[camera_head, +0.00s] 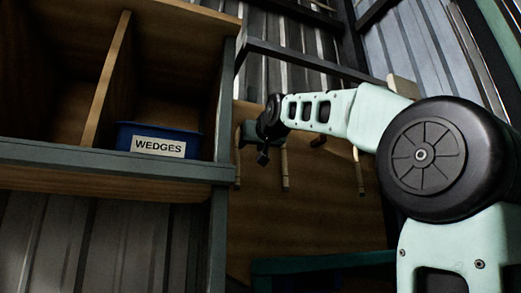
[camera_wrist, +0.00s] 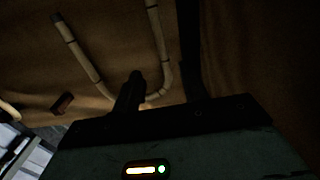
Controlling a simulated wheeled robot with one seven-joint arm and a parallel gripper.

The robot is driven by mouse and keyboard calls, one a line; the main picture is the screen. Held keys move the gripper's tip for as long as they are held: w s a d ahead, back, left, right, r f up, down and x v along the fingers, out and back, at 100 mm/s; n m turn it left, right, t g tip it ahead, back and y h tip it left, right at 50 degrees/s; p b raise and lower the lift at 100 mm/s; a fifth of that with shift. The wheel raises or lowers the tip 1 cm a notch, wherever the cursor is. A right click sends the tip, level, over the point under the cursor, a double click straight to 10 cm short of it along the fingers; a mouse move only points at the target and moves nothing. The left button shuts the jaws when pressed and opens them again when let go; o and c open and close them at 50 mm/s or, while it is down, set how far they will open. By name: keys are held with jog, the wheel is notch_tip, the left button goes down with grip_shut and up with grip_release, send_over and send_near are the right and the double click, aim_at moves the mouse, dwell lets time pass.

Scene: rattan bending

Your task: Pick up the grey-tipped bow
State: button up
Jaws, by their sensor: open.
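Bent rattan pieces hang on a wooden board, their legs pointing down in the head view, one leg (camera_head: 285,168) just right of my gripper and another (camera_head: 359,172) farther right. In the wrist view a U-shaped bow (camera_wrist: 83,57) lies beyond my gripper, with a dark greyish tip at its upper left end; its other leg runs up to the picture's top edge. My gripper (camera_head: 263,157) is open and empty in front of the board. In the wrist view a dark finger (camera_wrist: 130,95) overlaps the bow's bend; I cannot tell whether they touch.
A wooden shelf unit (camera_head: 222,110) with a grey frame stands left of my arm. A blue bin (camera_head: 126,137) labelled WEDGES sits in it. A dark green edge (camera_head: 325,262) runs below the board (camera_head: 310,225). A small brown block (camera_wrist: 62,103) shows in the wrist view.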

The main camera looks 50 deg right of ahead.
jog(key=w+p, duration=0.1)
jog(key=p, duration=0.3)
jog(key=w+d+p, duration=0.1)
jog(key=p, duration=0.4)
jog(key=shift+d+r, duration=0.25)
jog(key=shift+r, duration=0.15)
jog(key=shift+w+p, duration=0.2)
jog(key=shift+p, duration=0.45)
